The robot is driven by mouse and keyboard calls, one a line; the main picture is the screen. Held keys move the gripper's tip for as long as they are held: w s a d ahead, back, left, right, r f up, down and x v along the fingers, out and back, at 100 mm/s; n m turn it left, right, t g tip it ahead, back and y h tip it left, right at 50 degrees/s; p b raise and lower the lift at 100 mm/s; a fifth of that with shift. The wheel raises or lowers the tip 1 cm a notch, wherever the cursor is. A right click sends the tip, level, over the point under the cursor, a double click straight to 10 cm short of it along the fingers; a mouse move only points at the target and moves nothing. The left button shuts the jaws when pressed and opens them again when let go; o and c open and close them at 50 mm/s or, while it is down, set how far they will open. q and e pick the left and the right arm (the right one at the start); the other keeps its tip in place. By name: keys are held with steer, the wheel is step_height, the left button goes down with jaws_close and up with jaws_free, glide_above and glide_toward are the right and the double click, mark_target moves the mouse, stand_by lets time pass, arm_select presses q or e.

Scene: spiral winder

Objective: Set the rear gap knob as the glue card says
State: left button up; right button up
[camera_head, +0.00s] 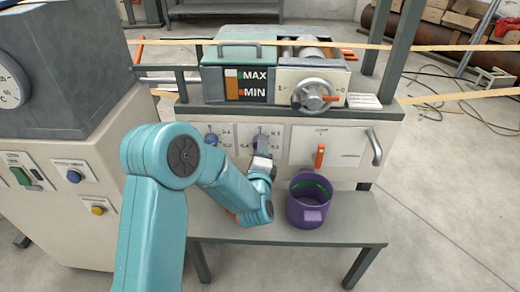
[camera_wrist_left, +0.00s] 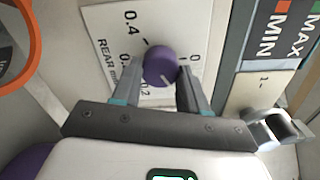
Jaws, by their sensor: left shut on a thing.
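The rear gap knob (camera_wrist_left: 159,67) is a round purple knob on a white scale plate (camera_wrist_left: 108,30) marked REAR mm. Its short white pointer line shows on the lower side in the left wrist view, but I cannot tell its exact reading. My left gripper (camera_wrist_left: 157,82) has one finger on each side of the knob and is shut on it. In the head view the gripper (camera_head: 262,163) is in front of the knob (camera_head: 261,142), which it partly covers. My right gripper is not in view. I cannot make out a readable glue card.
Another knob (camera_head: 211,139) is left of the gripped one. A purple pot (camera_head: 308,205) stands on the grey bench (camera_head: 345,225) right of my gripper. Above are a handwheel (camera_head: 315,95) and a MIN/MAX glue tank (camera_head: 238,55). An orange lever (camera_head: 320,155) is right.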

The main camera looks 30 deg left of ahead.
arm_select(q)
steer(key=shift+r, duration=0.2)
steer(key=o, duration=1.1)
steer(key=shift+w+f, duration=0.1)
steer(key=shift+c, duration=0.2)
steer(key=shift+f, duration=0.1)
